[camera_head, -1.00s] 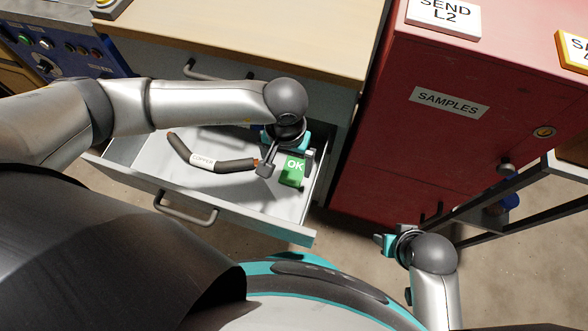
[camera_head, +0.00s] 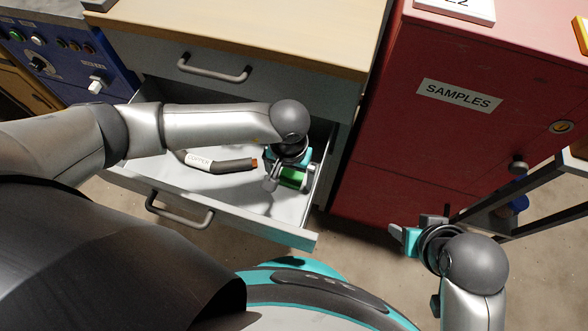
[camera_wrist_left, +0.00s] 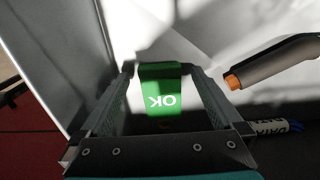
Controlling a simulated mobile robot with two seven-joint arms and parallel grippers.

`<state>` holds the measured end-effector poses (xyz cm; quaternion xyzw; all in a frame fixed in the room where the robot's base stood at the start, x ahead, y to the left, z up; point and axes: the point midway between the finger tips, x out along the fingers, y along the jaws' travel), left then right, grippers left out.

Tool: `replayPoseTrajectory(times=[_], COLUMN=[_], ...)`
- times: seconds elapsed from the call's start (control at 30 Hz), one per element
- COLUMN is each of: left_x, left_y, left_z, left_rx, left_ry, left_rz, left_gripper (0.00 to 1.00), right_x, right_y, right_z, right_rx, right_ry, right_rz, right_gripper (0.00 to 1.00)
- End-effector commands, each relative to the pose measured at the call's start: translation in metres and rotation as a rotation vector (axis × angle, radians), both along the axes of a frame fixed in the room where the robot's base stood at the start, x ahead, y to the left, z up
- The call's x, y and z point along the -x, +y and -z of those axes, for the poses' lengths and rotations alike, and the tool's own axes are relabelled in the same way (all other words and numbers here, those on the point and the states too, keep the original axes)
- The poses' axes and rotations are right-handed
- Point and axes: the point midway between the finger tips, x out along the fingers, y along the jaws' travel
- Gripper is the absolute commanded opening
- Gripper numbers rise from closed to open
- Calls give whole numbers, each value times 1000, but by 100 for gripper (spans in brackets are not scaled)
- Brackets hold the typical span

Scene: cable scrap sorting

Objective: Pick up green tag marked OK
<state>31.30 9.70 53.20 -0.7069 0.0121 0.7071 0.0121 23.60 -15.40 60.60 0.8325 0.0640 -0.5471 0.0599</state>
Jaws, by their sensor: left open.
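The green tag marked OK (camera_head: 292,178) lies in the open drawer (camera_head: 235,203), near its right side. My left gripper (camera_head: 287,181) is open above the tag and hides part of it in the head view. In the left wrist view the tag (camera_wrist_left: 162,95) sits between the two open fingers (camera_wrist_left: 162,82), its OK lettering upside down. I cannot tell whether the fingers touch it. My right gripper (camera_head: 418,230) is outside the drawer at the lower right, in front of the red cabinet, and looks empty.
A dark cable with a COPPER label (camera_head: 198,160) lies in the drawer left of the tag; its copper end shows in the wrist view (camera_wrist_left: 233,82). Another cable piece with a white-blue label (camera_wrist_left: 278,127) lies nearby. The red SAMPLES cabinet (camera_head: 400,140) stands right of the drawer.

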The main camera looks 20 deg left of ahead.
Motion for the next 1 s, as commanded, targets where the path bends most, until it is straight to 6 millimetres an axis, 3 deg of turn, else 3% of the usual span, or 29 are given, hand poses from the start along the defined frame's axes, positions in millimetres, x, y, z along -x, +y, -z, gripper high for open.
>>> replayPoseTrajectory(times=[0.27,1.0], left_x=[0,0], left_y=[0,0], left_z=[1,1], left_rx=[0,0], left_ry=[0,-1], left_rz=[0,0], left_gripper=[100,18], right_x=[0,0], right_y=[0,0], right_z=[-2,-2], right_rx=[0,0], right_ry=[-4,-5], right_rz=[0,0], right_gripper=[50,50])
